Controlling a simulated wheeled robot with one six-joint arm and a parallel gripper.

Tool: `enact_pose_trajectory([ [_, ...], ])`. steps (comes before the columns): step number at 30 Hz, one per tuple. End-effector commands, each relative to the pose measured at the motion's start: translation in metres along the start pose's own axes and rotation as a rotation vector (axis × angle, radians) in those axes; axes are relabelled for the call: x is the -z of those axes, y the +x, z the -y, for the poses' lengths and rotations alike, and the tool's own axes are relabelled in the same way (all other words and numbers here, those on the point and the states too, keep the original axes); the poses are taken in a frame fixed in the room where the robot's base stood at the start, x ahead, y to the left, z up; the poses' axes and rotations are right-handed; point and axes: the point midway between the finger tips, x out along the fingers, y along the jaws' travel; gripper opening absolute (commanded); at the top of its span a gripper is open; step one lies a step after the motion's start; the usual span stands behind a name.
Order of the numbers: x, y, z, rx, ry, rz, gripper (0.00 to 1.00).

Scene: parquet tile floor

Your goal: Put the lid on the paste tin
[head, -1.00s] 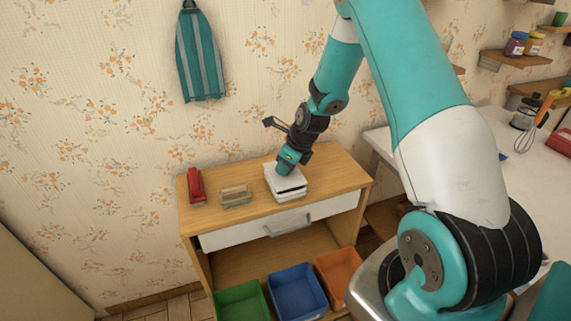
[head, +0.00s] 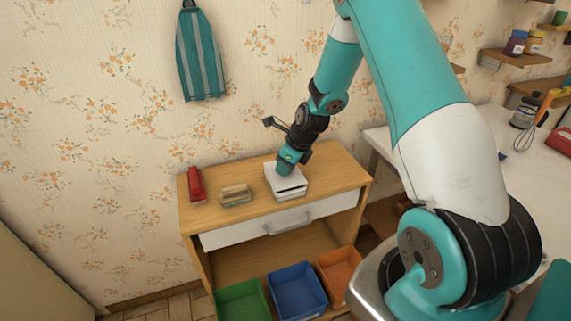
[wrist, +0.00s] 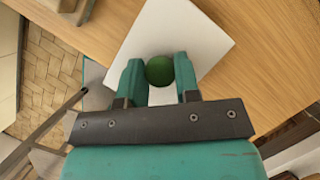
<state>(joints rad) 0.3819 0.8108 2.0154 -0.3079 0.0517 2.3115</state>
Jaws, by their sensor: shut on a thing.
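The lid is a white square plate (wrist: 205,35) with a round green knob (wrist: 159,70), seen from above in the wrist view. My gripper (wrist: 160,78) is shut on the knob, with one finger on each side. In the head view my gripper (head: 285,168) points down at the white lid (head: 272,177) on the wooden cabinet. The white paste tin (head: 291,195) shows below the lid, with a dark line between them. I cannot tell whether the lid is fully seated. In the wrist view the lid hides the tin.
A red stapler-like object (head: 195,184) and a tan block-like object (head: 236,195) stand left on the cabinet top (head: 328,172). Green (head: 241,302), blue (head: 297,292) and orange (head: 338,273) bins sit below. The wall is close behind. A white table (head: 480,165) is at the right.

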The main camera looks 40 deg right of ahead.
Motion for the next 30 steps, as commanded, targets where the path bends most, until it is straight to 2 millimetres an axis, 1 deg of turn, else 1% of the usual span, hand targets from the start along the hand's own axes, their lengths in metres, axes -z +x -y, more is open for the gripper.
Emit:
enact_pose_trajectory([
  [11,0.0043,0.0104,0.0,0.0,0.0,0.0,0.07],
  [20,0.0046,0.0111,0.0001,0.0,0.0,0.0,0.07],
  [21,0.0046,0.0111,0.0001,0.0,0.0,0.0,0.37],
  [23,0.0046,0.0111,0.0001,0.0,0.0,0.0,0.51],
  [24,0.0046,0.0111,0.0001,0.0,0.0,0.0,0.6],
  [30,0.0047,0.0112,0.0,0.0,0.0,0.0,0.6],
])
